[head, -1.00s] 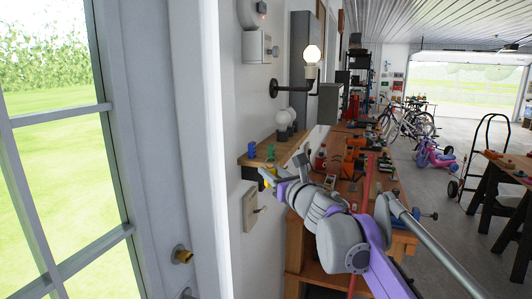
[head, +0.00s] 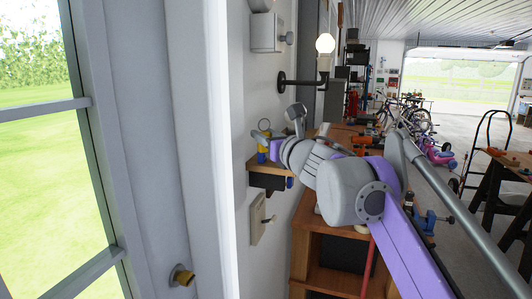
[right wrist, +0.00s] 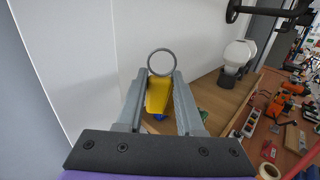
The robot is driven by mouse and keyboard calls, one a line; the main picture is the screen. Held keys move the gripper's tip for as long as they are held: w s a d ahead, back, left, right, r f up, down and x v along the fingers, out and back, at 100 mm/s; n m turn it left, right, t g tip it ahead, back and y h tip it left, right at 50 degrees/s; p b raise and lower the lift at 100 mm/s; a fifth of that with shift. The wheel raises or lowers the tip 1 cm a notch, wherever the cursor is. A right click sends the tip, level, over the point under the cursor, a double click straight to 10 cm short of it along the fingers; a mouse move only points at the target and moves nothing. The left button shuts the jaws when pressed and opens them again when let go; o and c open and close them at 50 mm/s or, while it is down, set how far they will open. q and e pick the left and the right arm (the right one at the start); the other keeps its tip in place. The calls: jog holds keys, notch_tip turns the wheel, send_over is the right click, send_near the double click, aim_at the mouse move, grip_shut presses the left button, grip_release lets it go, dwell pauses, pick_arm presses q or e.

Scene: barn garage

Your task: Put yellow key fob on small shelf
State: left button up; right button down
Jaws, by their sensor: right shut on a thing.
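The yellow key fob (right wrist: 158,93) with its metal ring is clamped between the fingers of my right gripper (right wrist: 160,88) in the right wrist view. In the head view the fob (head: 262,141) shows at the tip of my right gripper (head: 272,148), ring upward. The small wooden shelf (head: 254,163) is on the white wall behind and below the gripper, partly hidden by my arm. It also shows in the right wrist view (right wrist: 208,93), beyond and below the fingers. I cannot tell whether the fob touches the shelf. My left gripper is not in view.
A blue item (right wrist: 160,117) and a green item (right wrist: 203,114) show low by the fingers. A lamp (head: 325,45) on a black arm juts from the wall. A cluttered workbench (right wrist: 290,110) lies to the right.

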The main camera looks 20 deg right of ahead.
notch_tip(320, 180, down, 4)
jog(key=shift+s+r, duration=0.1)
jog(key=shift+r, duration=0.15)
jog(key=c, duration=0.5)
grip_release()
jog(key=shift+c, duration=0.2)
jog(key=s+d+b, duration=0.1)
jog(key=s+d, duration=0.1)
jog(key=s, duration=0.9)
jog(key=shift+s+d+b, duration=0.15)
jog(key=shift+s+b, duration=0.2)
jog(key=shift+b, duration=0.05)
jog(key=shift+f, duration=0.1)
